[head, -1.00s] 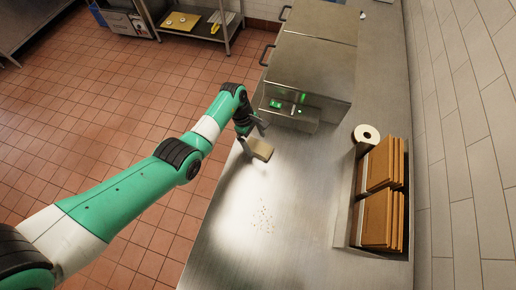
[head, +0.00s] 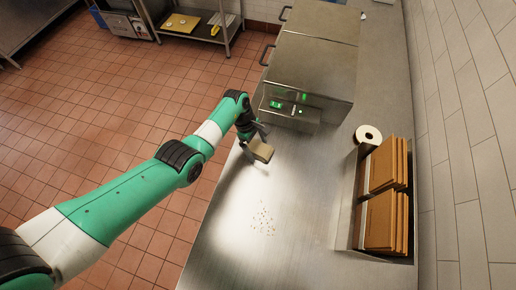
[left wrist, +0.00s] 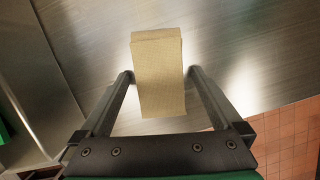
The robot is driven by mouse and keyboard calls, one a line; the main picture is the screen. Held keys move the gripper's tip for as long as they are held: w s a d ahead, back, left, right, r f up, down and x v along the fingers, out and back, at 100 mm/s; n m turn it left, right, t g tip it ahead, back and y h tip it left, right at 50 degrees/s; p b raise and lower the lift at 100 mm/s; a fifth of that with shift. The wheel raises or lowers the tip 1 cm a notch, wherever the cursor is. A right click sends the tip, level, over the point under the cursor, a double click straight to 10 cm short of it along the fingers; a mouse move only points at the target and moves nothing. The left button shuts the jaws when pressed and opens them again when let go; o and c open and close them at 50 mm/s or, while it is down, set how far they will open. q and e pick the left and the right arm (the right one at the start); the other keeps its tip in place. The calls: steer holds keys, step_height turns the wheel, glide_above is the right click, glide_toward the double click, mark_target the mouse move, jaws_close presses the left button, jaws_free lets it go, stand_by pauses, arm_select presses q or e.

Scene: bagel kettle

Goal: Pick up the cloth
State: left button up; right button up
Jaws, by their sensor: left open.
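The cloth, a folded tan block (head: 261,151), is on the steel counter near its left edge, in front of the metal machine. My left gripper (head: 256,139) is open at the cloth, reaching in from the left. In the left wrist view the cloth (left wrist: 158,80) lies between the two fingers of the gripper (left wrist: 160,75), with a gap on each side. It extends past the fingertips. My right gripper is in neither view.
A steel machine with green lights (head: 305,75) stands just behind the cloth. Scattered crumbs (head: 263,222) lie on the counter (head: 300,190). A rack of brown boards (head: 385,200) and a white roll (head: 368,134) are at the right. The counter's middle is clear.

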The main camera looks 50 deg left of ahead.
mark_target(260, 148)
arm_select(q)
steer(key=c, duration=1.3)
steer(key=shift+r, duration=0.1)
step_height(260, 148, up, 3)
steer(key=shift+r+p, duration=0.1)
steer(key=shift+p, duration=0.95)
steer(key=r+p, duration=0.1)
steer(key=s+r+p, duration=0.1)
steer(key=r+p, duration=0.1)
steer(key=shift+s+d+r+p, duration=0.3)
steer(key=shift+s+d+r, duration=0.05)
steer(key=shift+s+d, duration=0.05)
steer(key=s+d+r+p, duration=0.1)
steer(key=s+r, duration=0.1)
steer(key=s, duration=0.1)
steer(key=s+d+r+p, duration=0.2)
steer(key=s, duration=0.2)
steer(key=s+d+r+p, duration=0.2)
steer(key=s, duration=0.1)
steer(key=shift+s+d+r, duration=0.2)
steer(key=shift+s, duration=0.2)
